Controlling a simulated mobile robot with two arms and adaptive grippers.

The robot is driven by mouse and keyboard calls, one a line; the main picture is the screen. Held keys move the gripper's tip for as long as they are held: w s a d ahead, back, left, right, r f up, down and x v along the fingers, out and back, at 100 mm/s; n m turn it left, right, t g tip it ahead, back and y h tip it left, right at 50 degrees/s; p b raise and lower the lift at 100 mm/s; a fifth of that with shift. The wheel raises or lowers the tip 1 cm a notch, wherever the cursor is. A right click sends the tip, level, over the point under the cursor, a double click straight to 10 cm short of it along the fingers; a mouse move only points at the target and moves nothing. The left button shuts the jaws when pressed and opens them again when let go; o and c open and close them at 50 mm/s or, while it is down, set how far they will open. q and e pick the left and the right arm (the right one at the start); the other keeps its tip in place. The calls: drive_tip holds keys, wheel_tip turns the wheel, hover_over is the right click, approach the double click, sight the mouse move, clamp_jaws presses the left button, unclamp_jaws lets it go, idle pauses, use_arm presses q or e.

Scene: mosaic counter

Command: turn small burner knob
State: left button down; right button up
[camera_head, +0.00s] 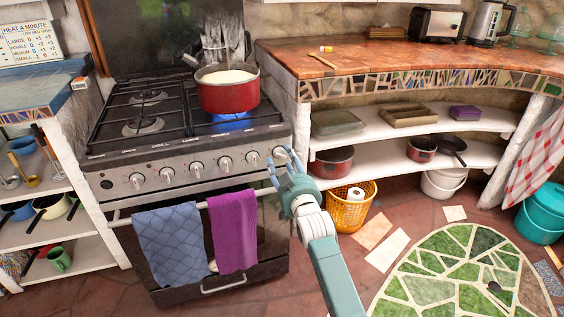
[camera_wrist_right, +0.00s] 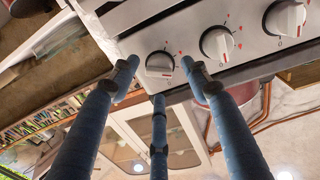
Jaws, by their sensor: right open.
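The stove (camera_head: 190,150) has a row of several white and silver knobs along its front panel. The rightmost knob (camera_head: 279,152) is partly hidden by the fingers of my right gripper (camera_head: 285,163). In the wrist view this end knob (camera_wrist_right: 159,64) lies just ahead of and between the open blue fingers of the right gripper (camera_wrist_right: 159,76). I cannot tell whether any finger touches it. A second knob (camera_wrist_right: 217,43) and a third knob (camera_wrist_right: 285,18) sit further along the panel. My left gripper is not in view.
A red pot (camera_head: 228,97) stands on the stove above a blue flame (camera_head: 232,121). A blue towel (camera_head: 170,245) and a purple towel (camera_head: 232,232) hang on the oven rail. A yellow basket (camera_head: 350,212) stands right of my right gripper, below the curved counter (camera_head: 400,62).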

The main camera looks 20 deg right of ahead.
drive_tip(key=shift+w, duration=0.95)
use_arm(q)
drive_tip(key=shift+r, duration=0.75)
use_arm(e)
drive_tip(key=shift+c, duration=0.5)
drive_tip(key=c, duration=1)
drive_tip(key=shift+c, duration=0.2)
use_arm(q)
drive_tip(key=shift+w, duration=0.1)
